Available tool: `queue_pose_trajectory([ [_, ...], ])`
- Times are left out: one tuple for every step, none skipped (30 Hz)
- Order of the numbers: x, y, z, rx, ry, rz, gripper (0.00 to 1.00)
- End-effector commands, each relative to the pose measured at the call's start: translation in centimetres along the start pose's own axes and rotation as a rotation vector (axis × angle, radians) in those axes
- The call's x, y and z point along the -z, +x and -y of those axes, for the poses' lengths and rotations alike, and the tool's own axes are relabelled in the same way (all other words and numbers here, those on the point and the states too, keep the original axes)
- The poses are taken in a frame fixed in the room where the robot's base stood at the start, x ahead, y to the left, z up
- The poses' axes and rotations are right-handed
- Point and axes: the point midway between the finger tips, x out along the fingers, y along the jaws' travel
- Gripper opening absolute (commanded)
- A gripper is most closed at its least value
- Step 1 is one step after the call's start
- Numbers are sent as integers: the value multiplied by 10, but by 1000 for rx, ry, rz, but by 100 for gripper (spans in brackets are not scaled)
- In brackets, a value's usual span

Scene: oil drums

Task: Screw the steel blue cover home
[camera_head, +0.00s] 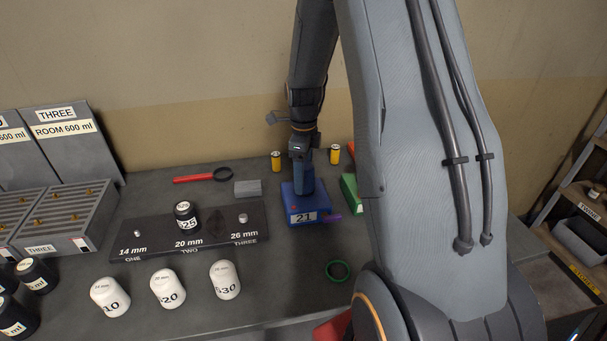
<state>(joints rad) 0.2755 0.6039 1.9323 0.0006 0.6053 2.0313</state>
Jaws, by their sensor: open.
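My gripper (303,166) points down over a blue block (286,208) with a "21" label on the table. A steel blue upright shape (304,184) shows at the gripper's lower end, just above or on the block's top. I cannot tell how much of it is the cover and how much is finger. The gap between the fingers is not visible from this side. Any thread, and whether the cover sits level, is hidden. A small red spot shows on the block's top at left, and a purple piece (332,217) lies at its right side.
White jars (168,288) stand in front. My arm hides the table's right part.

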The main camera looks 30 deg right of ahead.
Motion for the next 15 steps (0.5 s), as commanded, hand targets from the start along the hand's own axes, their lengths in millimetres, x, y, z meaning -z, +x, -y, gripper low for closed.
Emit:
queue_pose_trajectory([
  [0,0,0,0,0,0,70],
  [0,-1,0,0,0,0,70],
  [0,-2,0,1,-1,0,70],
  [0,-4,1,1,-1,1,70],
  [0,-6,1,2,-1,1,70],
  [-1,-10,1,4,-1,2,70],
  [-1,-14,1,3,0,2,70],
  [-1,-17,1,3,0,1,70],
  [-1,-23,2,5,0,2,70],
  [-1,-27,1,4,0,2,70],
  [-1,-32,2,4,0,2,70],
  [-1,-38,2,4,0,2,70],
  [-1,-42,2,4,0,2,70],
  [-1,-47,2,5,0,2,70],
  [0,-52,1,3,0,2,70],
])
